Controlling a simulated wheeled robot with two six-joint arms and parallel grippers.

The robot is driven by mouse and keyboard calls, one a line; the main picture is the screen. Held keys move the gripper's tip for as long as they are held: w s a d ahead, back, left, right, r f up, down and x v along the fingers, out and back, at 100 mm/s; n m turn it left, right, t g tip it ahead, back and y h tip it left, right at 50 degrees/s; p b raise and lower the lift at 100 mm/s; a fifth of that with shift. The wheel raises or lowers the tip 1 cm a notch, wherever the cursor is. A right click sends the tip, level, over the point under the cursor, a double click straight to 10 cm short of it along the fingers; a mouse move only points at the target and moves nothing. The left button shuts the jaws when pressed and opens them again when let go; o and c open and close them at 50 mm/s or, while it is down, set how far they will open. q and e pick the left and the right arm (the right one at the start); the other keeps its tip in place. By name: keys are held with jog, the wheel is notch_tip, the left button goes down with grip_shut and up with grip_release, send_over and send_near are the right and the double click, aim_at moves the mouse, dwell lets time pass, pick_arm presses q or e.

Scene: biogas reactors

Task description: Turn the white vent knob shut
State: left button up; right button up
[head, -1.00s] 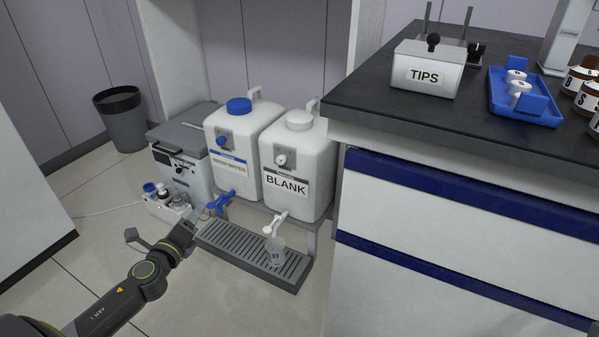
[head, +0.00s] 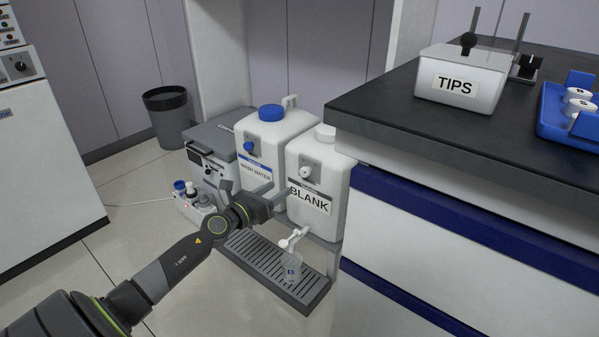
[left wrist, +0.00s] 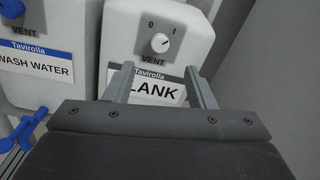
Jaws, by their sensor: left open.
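The white vent knob (head: 306,172) is on the front of the BLANK carboy (head: 327,162), above its label. In the left wrist view the knob (left wrist: 160,42) sits under the marks 0 and I, with VENT printed below; its exact pointing is too small to read surely. My left gripper (head: 272,194) is in front of the carboys, to the left of and below the knob. In the left wrist view its two fingers (left wrist: 159,78) are open and empty, apart from the knob, which shows beyond and between them. My right gripper is out of view.
The wash water carboy (head: 270,140) with a blue vent knob (head: 249,147) stands at the left. A white tap (head: 293,238) and a cup (head: 291,267) are below, over a drip tray (head: 310,290). The bench (head: 400,125) closes in at the right.

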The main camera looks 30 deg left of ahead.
aim_at(303, 173)
pick_arm(q)
jog(key=w, duration=0.3)
jog(key=w+b, duration=0.1)
jog(key=w, duration=0.1)
jog(key=w+d, duration=0.1)
jog(key=w, duration=0.2)
jog(key=shift+w+f+b, duration=0.15)
jog(key=shift+w+b, duration=0.15)
jog(key=shift+w, duration=0.05)
jog(key=shift+w+d, duration=0.15)
jog(key=shift+w, duration=0.6)
jog(key=c, duration=1)
